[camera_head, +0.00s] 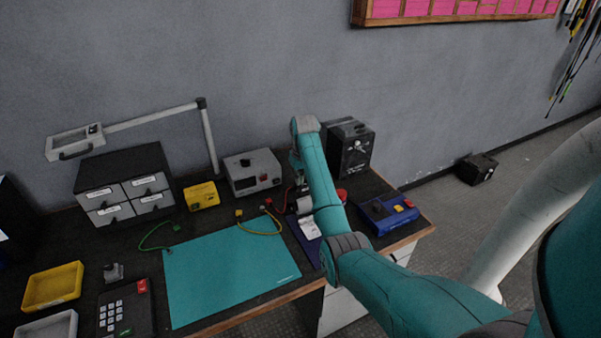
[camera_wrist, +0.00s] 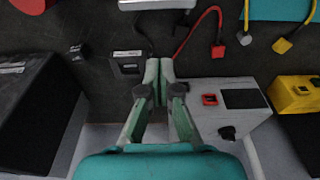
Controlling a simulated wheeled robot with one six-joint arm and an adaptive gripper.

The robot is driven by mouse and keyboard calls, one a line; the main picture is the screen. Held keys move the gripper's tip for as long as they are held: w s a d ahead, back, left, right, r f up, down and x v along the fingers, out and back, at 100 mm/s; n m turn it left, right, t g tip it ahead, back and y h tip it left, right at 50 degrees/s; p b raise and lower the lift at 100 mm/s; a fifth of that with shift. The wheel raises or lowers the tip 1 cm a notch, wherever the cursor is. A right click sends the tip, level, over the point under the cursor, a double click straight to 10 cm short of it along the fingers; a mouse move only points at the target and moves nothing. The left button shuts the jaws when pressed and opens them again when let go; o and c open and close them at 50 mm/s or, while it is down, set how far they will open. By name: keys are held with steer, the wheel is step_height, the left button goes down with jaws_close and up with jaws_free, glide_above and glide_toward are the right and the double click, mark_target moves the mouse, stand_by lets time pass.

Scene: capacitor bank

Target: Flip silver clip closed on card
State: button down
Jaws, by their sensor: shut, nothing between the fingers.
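My gripper (camera_wrist: 160,70) is shut and empty in the wrist view, its two fingertips together above the dark bench top. A small dark block with a pale strip (camera_wrist: 128,54) lies just left of the fingertips. A pale silvery bar (camera_wrist: 156,4) is cut off by the top edge of the wrist view. I cannot tell whether either is the silver clip or the card. In the head view my arm covers most of that spot. A white sheet-like piece (camera_head: 309,228) shows beside the arm on a dark blue mat (camera_head: 297,233).
A grey box with a red switch (camera_wrist: 228,108) stands close right of the fingers, and a yellow box (camera_wrist: 296,97) beyond it. A black box (camera_head: 350,148) stands at the wall. Red and yellow leads lie nearby. The teal mat (camera_head: 225,275) is clear.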

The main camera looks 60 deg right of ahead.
mark_target(306, 204)
steer(key=f, duration=0.4)
steer(key=shift+w+d+f, duration=0.15)
steer(key=shift+w, duration=0.15)
steer(key=shift+s+a+r, duration=0.25)
steer(key=shift+s+a, duration=0.25)
steer(key=shift+s, duration=0.35)
steer(key=shift+s+a+r, duration=0.2)
steer(key=shift+s+a, duration=0.3)
steer(key=shift+s, duration=0.35)
steer(key=shift+s+a+t+h, duration=0.15)
steer(key=shift+t+h, duration=0.15)
steer(key=shift+t, duration=0.3)
